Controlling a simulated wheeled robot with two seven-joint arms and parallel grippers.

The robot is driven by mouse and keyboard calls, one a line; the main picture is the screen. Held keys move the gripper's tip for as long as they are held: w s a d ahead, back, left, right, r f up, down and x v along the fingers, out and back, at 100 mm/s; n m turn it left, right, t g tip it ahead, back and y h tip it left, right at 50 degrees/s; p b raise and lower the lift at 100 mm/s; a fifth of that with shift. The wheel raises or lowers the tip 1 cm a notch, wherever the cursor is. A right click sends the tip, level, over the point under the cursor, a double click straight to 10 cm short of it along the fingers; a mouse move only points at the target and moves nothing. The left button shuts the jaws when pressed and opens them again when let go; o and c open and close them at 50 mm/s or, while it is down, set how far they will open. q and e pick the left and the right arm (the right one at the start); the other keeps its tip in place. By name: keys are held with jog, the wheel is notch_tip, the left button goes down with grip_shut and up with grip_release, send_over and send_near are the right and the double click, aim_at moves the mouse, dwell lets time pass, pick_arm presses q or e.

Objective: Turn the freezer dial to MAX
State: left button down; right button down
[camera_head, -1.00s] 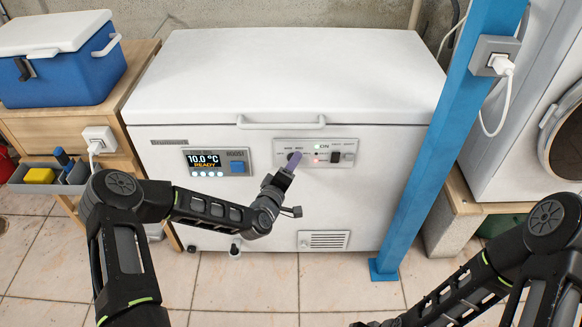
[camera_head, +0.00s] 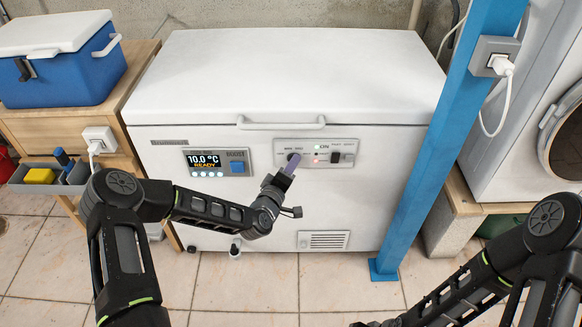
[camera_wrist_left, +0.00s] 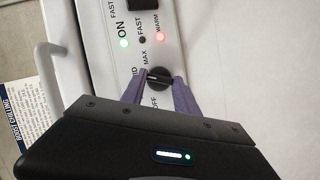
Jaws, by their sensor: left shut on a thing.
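The white chest freezer (camera_head: 280,80) has a grey control panel (camera_head: 350,146) on its front, right of the temperature display. The black round dial (camera_wrist_left: 158,78) sits on this panel, with the labels MID, MAX and OFF around it in the left wrist view. My left gripper (camera_wrist_left: 158,86) has its purple fingers shut on the dial, one finger on each side. In the head view the left gripper (camera_head: 293,163) covers most of the dial. The exact setting of its pointer is hard to read. My right gripper is outside the head view; only its arm shows at lower right.
The display (camera_head: 204,160) reads 10.0 °C READY, beside a blue BOOST button (camera_head: 238,168). The freezer handle (camera_head: 281,123) runs above the panel. A blue post (camera_head: 440,150) stands at the right front. A blue cooler (camera_head: 68,70) is at left.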

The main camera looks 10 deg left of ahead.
pick_arm(q)
jog(key=shift+r, duration=0.1)
jog(key=shift+d+r+m+g+y+p, duration=0.1)
jog(key=shift+m+g+y+p, duration=0.35)
jog(key=shift+m, duration=0.6)
jog(key=shift+d+f+m+g+y+p, duration=0.1)
jog(key=shift+m+g+y+p, duration=0.2)
jog(key=shift+m+y, duration=0.55)
jog(key=shift+d+r+m+g+y+p, duration=0.1)
jog(key=shift+m+g+y+p, duration=0.25)
jog(key=shift+m, duration=0.95)
jog(key=c, duration=0.9)
grip_release()
jog(key=shift+s, duration=0.1)
jog(key=v, duration=0.7)
jog(key=shift+s+r, duration=0.1)
jog(key=shift+s, duration=0.2)
